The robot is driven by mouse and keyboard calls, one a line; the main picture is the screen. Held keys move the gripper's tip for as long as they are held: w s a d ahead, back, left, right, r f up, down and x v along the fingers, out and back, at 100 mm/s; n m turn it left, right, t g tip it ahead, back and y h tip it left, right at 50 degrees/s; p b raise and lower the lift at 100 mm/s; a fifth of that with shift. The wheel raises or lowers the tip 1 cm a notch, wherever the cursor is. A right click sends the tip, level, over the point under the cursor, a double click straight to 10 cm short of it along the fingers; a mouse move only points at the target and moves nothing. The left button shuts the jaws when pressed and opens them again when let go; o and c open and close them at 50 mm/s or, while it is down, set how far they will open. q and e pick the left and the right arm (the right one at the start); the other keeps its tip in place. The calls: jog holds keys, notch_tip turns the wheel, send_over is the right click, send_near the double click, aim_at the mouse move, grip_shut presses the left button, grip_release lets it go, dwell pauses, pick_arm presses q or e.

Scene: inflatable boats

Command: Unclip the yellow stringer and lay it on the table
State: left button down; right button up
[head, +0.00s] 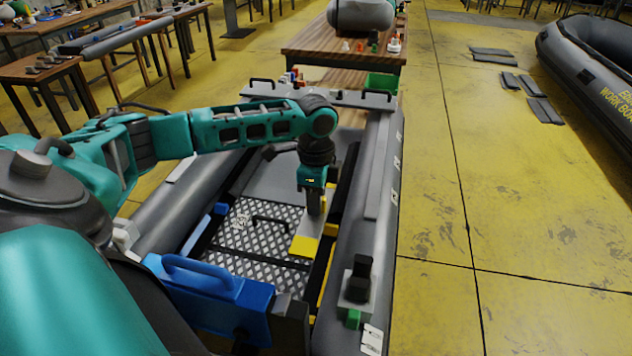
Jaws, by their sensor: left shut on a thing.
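My left gripper (314,213) points down inside the grey inflatable boat (385,165), at the right edge of its metal floor plate. It is shut on a pale strip with a yellow end (304,246), which looks like part of the yellow stringer. More yellow shows along the dark rail to the right (331,224). I cannot tell whether these yellow parts are one piece or whether a clip still holds them. The gripper hides the strip's upper part. A wooden table (300,47) stands beyond the boat. My right gripper is not in view.
A blue box with a handle (205,285) sits at the boat's near end. A green bin (382,82) and small coloured items stand near the far table. Another boat (590,75) is at the far right. The yellow floor (480,190) between is mostly clear.

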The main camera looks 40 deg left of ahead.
pick_arm(q)
jog(key=shift+r+p, duration=0.6)
jog(key=shift+r, duration=1.4)
jog(key=shift+r, duration=0.15)
